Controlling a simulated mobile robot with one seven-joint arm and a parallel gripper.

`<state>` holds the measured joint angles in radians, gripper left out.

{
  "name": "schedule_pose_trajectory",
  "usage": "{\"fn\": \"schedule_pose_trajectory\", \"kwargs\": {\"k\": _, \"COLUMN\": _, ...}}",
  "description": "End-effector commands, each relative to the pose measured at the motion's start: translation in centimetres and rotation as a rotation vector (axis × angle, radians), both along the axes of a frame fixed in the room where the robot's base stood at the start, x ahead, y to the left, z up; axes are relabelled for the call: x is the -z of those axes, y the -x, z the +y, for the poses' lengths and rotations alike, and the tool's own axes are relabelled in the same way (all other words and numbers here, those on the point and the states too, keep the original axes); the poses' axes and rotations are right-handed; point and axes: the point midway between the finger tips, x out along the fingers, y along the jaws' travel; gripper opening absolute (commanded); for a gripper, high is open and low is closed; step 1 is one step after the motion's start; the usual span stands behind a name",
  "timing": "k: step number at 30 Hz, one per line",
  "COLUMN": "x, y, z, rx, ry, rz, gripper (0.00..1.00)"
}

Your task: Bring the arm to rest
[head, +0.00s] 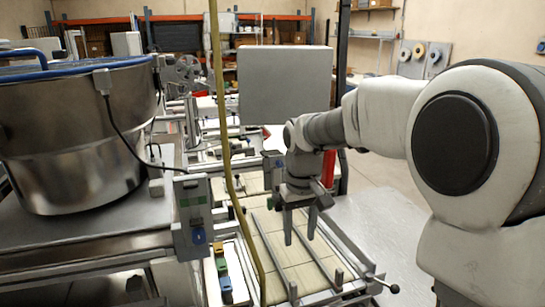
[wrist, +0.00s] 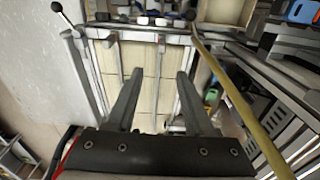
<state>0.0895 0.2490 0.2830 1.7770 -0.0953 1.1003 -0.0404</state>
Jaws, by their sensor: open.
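My gripper (head: 299,239) hangs from my white arm and points down over a tiled, beige conveyor surface (head: 270,228) in the head view. Its two fingers are apart with nothing between them. In the wrist view my gripper (wrist: 156,88) also shows spread and empty above the same conveyor (wrist: 144,63). The fingertips appear clear of the surface, though the exact gap is hard to tell. The tape reels (head: 418,51) hang on a grey panel at the far back right, well away from my gripper.
A large steel bowl (head: 75,140) with a blue rim stands at the left. A yellow hose (head: 222,110) runs down left of my gripper. A grey panel (head: 285,85) stands behind my wrist. Metal rails (head: 345,245) flank the conveyor.

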Motion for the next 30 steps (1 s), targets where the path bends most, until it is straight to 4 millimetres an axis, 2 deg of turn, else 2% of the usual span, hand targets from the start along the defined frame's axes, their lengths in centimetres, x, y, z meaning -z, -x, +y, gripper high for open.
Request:
{"fn": "schedule_pose_trajectory", "kwargs": {"k": 6, "x": -3.9, "y": 4.7, "z": -1.8, "rx": 0.053, "ry": 0.025, "rz": -0.107, "gripper": 0.53}}
{"fn": "schedule_pose_trajectory", "kwargs": {"k": 15, "x": -6.9, "y": 12.1, "z": -4.2, "rx": 0.140, "ry": 0.017, "rz": -0.257, "gripper": 0.53}}
{"fn": "schedule_pose_trajectory", "kwargs": {"k": 24, "x": -7.0, "y": 18.8, "z": -5.9, "rx": 0.223, "ry": -0.039, "rz": -0.400, "gripper": 0.53}}
{"fn": "schedule_pose_trajectory", "kwargs": {"k": 30, "x": -6.3, "y": 21.1, "z": -6.3, "rx": 0.252, "ry": -0.072, "rz": -0.452, "gripper": 0.53}}
